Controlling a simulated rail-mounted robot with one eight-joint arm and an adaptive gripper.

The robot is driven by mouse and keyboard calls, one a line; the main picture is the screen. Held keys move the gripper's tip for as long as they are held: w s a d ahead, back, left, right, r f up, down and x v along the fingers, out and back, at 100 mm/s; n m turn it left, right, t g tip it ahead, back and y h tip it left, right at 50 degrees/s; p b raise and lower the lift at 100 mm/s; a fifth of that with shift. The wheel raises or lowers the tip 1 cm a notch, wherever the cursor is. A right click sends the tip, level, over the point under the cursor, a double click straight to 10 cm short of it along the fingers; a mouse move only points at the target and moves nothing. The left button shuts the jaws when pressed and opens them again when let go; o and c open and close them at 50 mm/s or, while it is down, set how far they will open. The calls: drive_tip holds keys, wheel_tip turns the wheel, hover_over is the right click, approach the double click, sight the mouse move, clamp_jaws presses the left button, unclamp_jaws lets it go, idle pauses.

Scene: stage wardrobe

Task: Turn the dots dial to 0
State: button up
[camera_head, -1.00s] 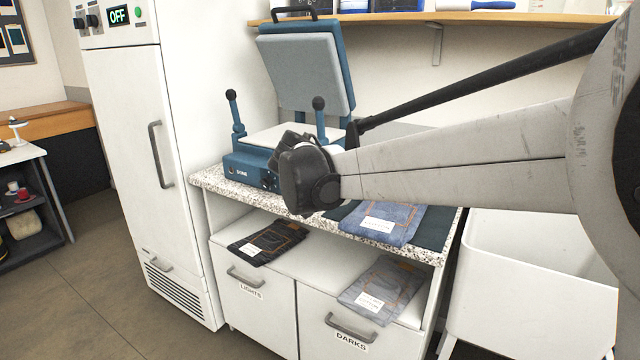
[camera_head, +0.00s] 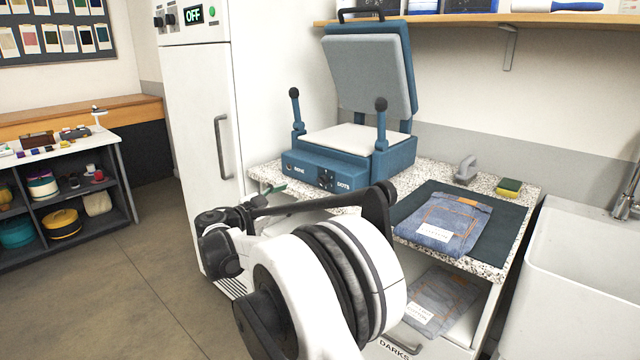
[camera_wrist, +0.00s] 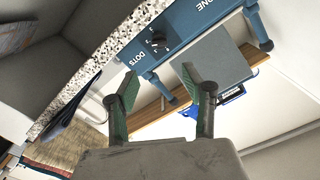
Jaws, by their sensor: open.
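The dots dial (camera_wrist: 158,45) is a small dark knob on the front panel of the blue heat press (camera_head: 300,170). In the wrist view it sits above the DOTS label. In the head view, dark knobs (camera_head: 326,179) show left of the DOTS label, too small to read a setting. My gripper (camera_wrist: 158,74) is open and empty, its two green-padded fingers apart and pointing toward the panel. No contact with the dial shows. In the head view only a green fingertip (camera_head: 273,189) shows, below the press's left front; my arm hides the rest.
The press stands open on a speckled counter (camera_head: 520,205), with upright levers (camera_head: 381,120) at its sides. Folded jeans (camera_head: 445,222), an iron-like grey item (camera_head: 466,168) and a sponge (camera_head: 509,187) lie to the right. A tall white cabinet (camera_head: 195,100) reading OFF stands left.

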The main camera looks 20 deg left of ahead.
sight(320, 182)
drive_tip(key=b+x, duration=0.2)
drive_tip(key=x, duration=1.1)
drive_tip(key=shift+w+d+b, duration=0.2)
drive_tip(key=shift+w+b, duration=0.1)
drive_tip(key=shift+b, duration=0.05)
clamp_jaws()
